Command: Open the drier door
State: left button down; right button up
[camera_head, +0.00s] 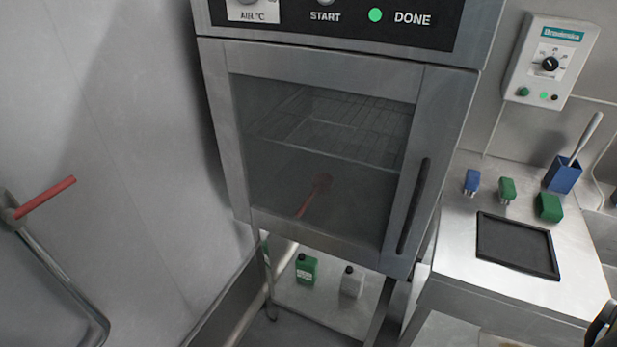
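The drier (213,95) is a steel cabinet in the middle of the view. Its door (320,68) has a steel frame around a dark glass window and is shut. A long dark vertical handle (413,205) runs along the door's right side. Through the glass I see a wire rack (345,120). A thin reddish shape (316,188) shows low in the glass; I cannot tell whether it is inside or a reflection. Neither gripper can be made out. A dark curved part at the lower right edge may belong to my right arm.
A steel counter (465,270) right of the drier holds a black tray (517,245), blue and green items and a blue holder (563,174). Green (306,269) and grey (351,282) bottles stand below the drier. A red-handled pipe (45,198) is at left.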

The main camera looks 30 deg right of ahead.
aim_at(442, 95)
jog(key=u, duration=0.55)
jog(key=k, duration=1.25)
jog(key=z, duration=0.3)
jog(key=i, duration=0.85)
jog(key=z, duration=0.85)
